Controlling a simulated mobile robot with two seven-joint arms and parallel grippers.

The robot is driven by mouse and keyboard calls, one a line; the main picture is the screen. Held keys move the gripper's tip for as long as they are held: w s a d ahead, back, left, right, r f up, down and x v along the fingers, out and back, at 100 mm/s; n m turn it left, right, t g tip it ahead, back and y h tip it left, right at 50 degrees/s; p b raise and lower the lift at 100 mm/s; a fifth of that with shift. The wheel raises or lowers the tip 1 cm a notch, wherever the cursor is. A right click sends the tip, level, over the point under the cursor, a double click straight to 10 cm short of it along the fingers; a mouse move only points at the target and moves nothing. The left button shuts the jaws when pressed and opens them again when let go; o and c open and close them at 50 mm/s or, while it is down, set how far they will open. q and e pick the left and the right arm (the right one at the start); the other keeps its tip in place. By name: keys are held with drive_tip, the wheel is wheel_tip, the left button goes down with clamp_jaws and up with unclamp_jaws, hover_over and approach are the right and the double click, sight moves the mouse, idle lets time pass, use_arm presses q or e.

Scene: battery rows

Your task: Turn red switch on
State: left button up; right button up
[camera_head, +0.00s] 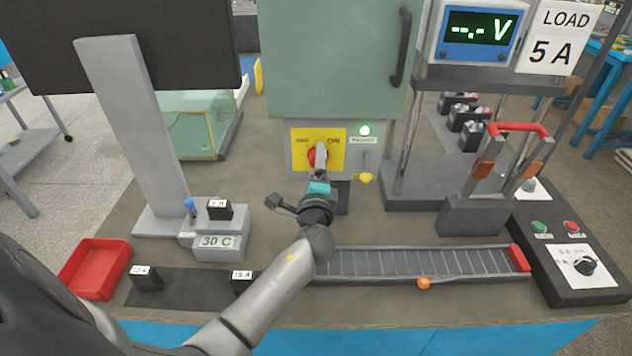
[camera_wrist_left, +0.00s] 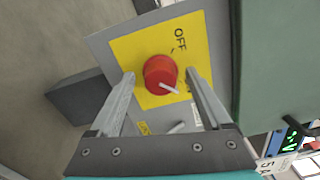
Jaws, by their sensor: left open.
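The red switch (camera_head: 313,157) is a round knob on a yellow plate (camera_head: 297,160) low on the green cabinet's front. The plate has labels at its top left and ON at its top right. In the left wrist view the red knob (camera_wrist_left: 158,70) carries a white pointer mark directed to the lower right, and OFF is readable on the yellow plate (camera_wrist_left: 125,50). My left gripper (camera_head: 319,168) is in front of the knob. In the wrist view its open fingers (camera_wrist_left: 160,76) lie on either side of the knob; contact cannot be told. My right gripper is out of view.
The green cabinet (camera_head: 335,60) has a dark handle. A roller track (camera_head: 420,263), a red tray (camera_head: 95,268) and a black control box (camera_head: 575,265) are on the bench.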

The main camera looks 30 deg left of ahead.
use_arm(q)
drive_tip(key=v, duration=1.4)
drive_tip(key=shift+s, duration=0.45)
